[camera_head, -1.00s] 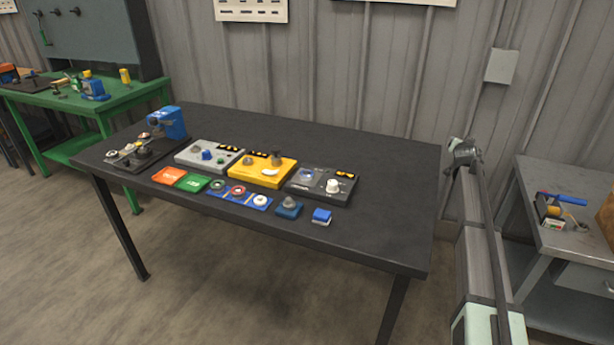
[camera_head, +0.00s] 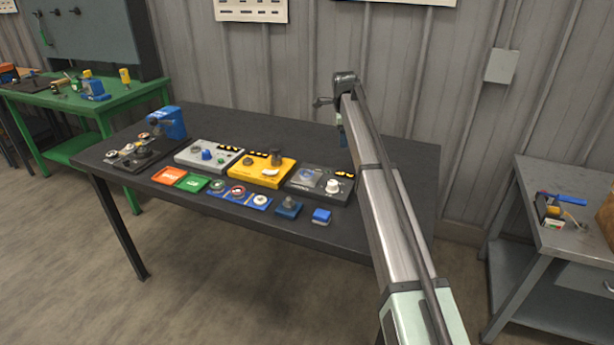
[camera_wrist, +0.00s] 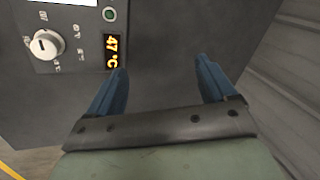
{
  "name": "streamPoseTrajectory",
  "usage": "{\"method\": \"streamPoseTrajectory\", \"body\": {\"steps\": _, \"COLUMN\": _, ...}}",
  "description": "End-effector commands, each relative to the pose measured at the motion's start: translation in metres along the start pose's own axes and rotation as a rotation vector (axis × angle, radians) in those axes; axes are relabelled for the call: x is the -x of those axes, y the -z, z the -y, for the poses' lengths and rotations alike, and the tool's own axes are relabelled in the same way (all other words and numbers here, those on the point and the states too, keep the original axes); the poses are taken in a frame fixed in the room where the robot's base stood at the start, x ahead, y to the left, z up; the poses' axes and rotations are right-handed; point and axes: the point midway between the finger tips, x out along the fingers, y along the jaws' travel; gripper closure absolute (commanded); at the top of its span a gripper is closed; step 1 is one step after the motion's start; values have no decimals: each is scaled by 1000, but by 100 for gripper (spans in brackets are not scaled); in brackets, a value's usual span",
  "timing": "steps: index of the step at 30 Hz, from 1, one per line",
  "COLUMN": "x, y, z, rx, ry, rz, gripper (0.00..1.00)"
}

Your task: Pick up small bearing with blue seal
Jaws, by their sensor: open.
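My gripper (camera_wrist: 162,66) is open and empty in the wrist view, its two blue fingers apart above the dark tabletop. Ring-shaped parts lie on a blue tray (camera_head: 226,196) at the table's front: a dark greenish ring (camera_head: 217,185), a red-marked ring (camera_head: 238,191) and a whitish ring (camera_head: 261,200). I cannot tell which part, if any, is the small bearing with the blue seal.
Grey (camera_head: 209,143), yellow (camera_head: 240,169) and dark grey (camera_head: 300,184) units stand behind the parts. The dark unit's white knob (camera_wrist: 47,45) shows in the wrist view. Orange (camera_head: 170,175) and green (camera_head: 193,183) trays lie front left. The table's back right is clear.

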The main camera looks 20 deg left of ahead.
Motion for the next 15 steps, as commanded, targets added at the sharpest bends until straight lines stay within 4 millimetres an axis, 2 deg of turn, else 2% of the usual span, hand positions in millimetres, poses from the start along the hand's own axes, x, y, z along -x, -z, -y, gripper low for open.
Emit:
{"method": "streamPoseTrajectory", "body": {"steps": 1, "x": 10, "y": -30, "z": -7, "rx": -30, "ry": -59, "rz": 18, "gripper": 16}}
{"method": "streamPoseTrajectory", "body": {"steps": 3, "x": 23, "y": -62, "z": -21, "rx": -78, "ry": -141, "rz": 32, "gripper": 16}}
{"method": "streamPoseTrajectory", "body": {"steps": 6, "x": 38, "y": -95, "z": -38, "rx": -126, "ry": -233, "rz": 36, "gripper": 16}}
{"method": "streamPoseTrajectory", "body": {"steps": 10, "x": 49, "y": -117, "z": -51, "rx": -160, "ry": -301, "rz": 33, "gripper": 16}}
{"method": "streamPoseTrajectory", "body": {"steps": 15, "x": 47, "y": -124, "z": -58, "rx": -171, "ry": -324, "rz": 30, "gripper": 16}}
